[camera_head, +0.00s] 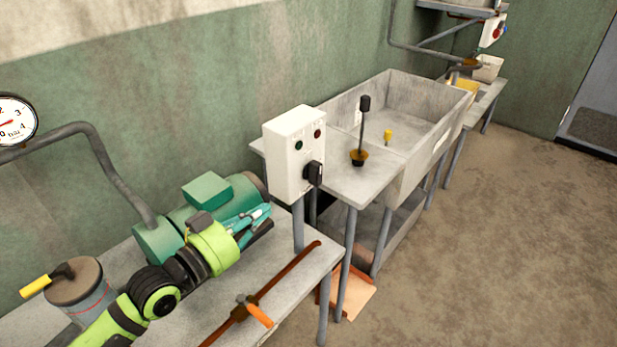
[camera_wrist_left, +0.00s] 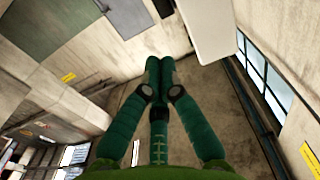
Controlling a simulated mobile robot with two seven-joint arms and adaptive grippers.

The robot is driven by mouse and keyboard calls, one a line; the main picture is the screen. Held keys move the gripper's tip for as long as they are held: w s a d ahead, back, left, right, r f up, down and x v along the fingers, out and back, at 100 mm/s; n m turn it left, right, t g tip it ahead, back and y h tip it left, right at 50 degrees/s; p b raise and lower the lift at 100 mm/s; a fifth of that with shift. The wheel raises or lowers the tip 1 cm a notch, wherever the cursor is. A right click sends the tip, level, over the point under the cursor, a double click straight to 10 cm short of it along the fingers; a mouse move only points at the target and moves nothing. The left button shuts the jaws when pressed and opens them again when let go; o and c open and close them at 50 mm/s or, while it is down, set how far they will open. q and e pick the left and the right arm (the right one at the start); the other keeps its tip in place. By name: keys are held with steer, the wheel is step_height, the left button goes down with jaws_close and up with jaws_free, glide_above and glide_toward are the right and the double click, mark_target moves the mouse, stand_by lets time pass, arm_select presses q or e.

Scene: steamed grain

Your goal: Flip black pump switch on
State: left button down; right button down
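The black pump switch (camera_head: 314,174) is a rotary knob low on the front of a white control box (camera_head: 290,150). My right gripper is not in view.
A brown rod with an orange-handled valve (camera_head: 259,314) lies along the front table. A yellow-handled valve (camera_head: 38,286) and a pressure gauge (camera_head: 14,121) are at left. Behind the box are a grey basin (camera_head: 400,115) and a black-handled plunger (camera_head: 363,125). Open floor lies right.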

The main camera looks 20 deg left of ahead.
mark_target(316, 172)
arm_select(q)
steer(key=p+x, duration=0.4)
steer(key=x, duration=0.9)
steer(key=shift+w, duration=0.1)
steer(key=shift+w+d+f, duration=0.1)
steer(key=shift+w+d, duration=0.05)
steer(key=shift+w, duration=0.3)
